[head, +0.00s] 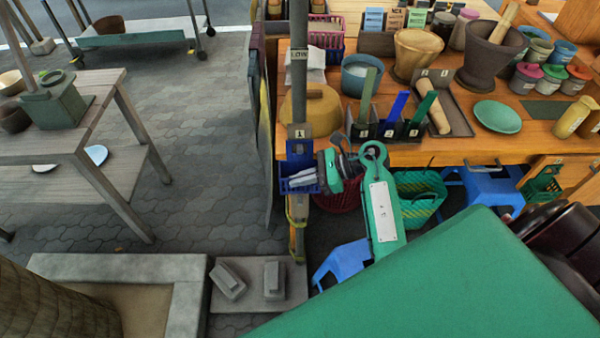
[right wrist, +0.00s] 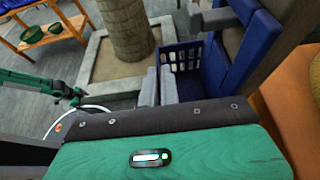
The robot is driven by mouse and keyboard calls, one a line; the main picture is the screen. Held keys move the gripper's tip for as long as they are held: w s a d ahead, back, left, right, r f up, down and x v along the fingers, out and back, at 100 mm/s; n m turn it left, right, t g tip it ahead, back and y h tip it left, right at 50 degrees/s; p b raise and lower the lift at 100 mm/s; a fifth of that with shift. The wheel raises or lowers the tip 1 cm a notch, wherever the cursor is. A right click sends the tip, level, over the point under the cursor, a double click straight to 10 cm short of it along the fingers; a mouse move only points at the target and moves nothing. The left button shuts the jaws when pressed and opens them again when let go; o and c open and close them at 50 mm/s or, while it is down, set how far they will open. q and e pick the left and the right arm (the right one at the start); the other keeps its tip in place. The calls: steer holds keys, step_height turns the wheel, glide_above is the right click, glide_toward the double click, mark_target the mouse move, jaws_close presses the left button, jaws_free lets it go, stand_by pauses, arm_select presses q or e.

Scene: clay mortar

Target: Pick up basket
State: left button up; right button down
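In the right wrist view the two fingers (right wrist: 158,87) stand a little apart, close to the basket's near left edge. I cannot tell whether they touch it. A green arm at the left of that view appears to be my left one; its gripper's state is unclear.
The workbench (head: 440,152) right of the post holds a tool rack, mortars and jars. A red basket and a green basket (head: 420,195) stand below it, with blue stools. A tree planter (head: 190,290) is at lower left.

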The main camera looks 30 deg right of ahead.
arm_select(q)
steer(key=shift+d, duration=0.15)
steer(key=shift+w+d+r+b, duration=0.2)
steer(key=shift+w+b, duration=0.2)
steer(key=shift+w, duration=0.3)
steer(key=shift+w+d+r+b, duration=0.15)
steer(key=shift+w+b, duration=0.2)
steer(key=shift+w, duration=0.3)
arm_select(e)
steer(key=s+a+r, duration=0.6)
steer(key=s+r, duration=0.3)
steer(key=s, duration=0.3)
steer(key=shift+s+r, duration=0.25)
steer(key=shift+s, duration=0.05)
